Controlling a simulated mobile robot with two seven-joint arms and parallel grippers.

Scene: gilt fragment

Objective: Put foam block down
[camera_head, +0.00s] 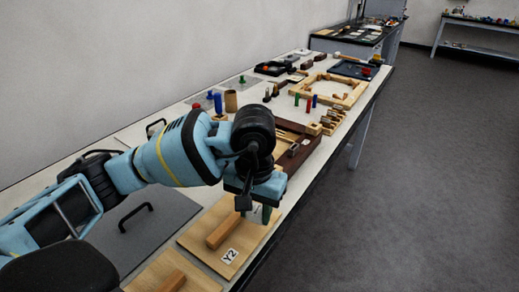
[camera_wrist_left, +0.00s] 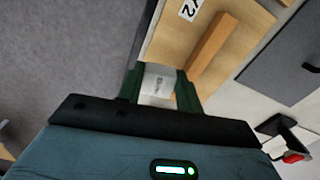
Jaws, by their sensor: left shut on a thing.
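My left gripper (camera_head: 257,212) points down over the right edge of the board labelled Y2 (camera_head: 196,238). In the left wrist view its green fingers (camera_wrist_left: 158,80) are shut on a pale grey-white block with small print, which I take as the foam block (camera_wrist_left: 157,86). The block is mostly hidden behind the gripper in the head view. The Y2 board also shows in the left wrist view (camera_wrist_left: 176,42), beside the held block. I cannot tell whether the block touches the board. My right gripper is not in view.
A wooden bar (camera_head: 223,229) lies on the Y2 board. A dark grey panel with a black handle (camera_head: 150,232) lies to its left. Pegs, a wooden frame (camera_head: 312,86) and trays stand farther along the table. The table's right edge is close, with grey floor beyond.

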